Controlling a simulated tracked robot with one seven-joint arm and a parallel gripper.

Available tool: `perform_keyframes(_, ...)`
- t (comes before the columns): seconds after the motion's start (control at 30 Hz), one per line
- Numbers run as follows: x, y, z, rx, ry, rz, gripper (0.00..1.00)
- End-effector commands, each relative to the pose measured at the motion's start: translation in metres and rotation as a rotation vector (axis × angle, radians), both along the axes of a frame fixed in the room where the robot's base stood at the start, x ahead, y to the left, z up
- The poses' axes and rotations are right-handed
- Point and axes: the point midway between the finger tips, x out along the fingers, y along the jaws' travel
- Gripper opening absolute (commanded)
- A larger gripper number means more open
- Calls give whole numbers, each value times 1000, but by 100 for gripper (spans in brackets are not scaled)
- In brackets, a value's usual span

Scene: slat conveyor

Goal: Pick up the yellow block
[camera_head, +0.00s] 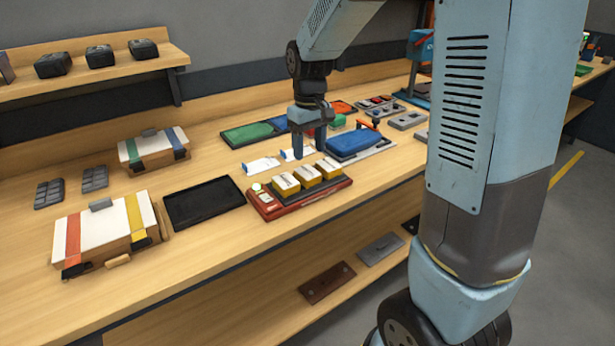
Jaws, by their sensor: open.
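Several yellow blocks with pale tops sit in a row on a red-and-black slat conveyor (318,201) near the front edge of the bench. The left yellow block (285,186), the middle yellow block (307,177) and the right yellow block (329,169) are close together. My gripper (309,155) points down just behind the blocks, with its two fingers apart and nothing between them. It looks higher than or behind the row; its exact height is hard to tell.
A black tray (204,202) lies left of the conveyor. A blue object (354,144) on a grey plate lies to the right. White cards lie behind. Striped boxes (106,236) stand at left. My own arm hides the bench's right part.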

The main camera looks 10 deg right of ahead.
Motion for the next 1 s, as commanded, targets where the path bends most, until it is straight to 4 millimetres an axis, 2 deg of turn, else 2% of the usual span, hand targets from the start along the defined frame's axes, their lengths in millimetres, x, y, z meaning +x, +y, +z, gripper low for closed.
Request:
perform_keyframes(0.1,-1,0,-15,0,2,0,60)
perform_keyframes(0.37,-1,0,-30,0,1,1,60)
perform_keyframes(0.63,-2,1,-66,-1,3,1,60)
perform_keyframes(0.8,-2,1,-74,-1,0,0,60)
perform_keyframes(1.0,-2,1,-74,0,-1,0,60)
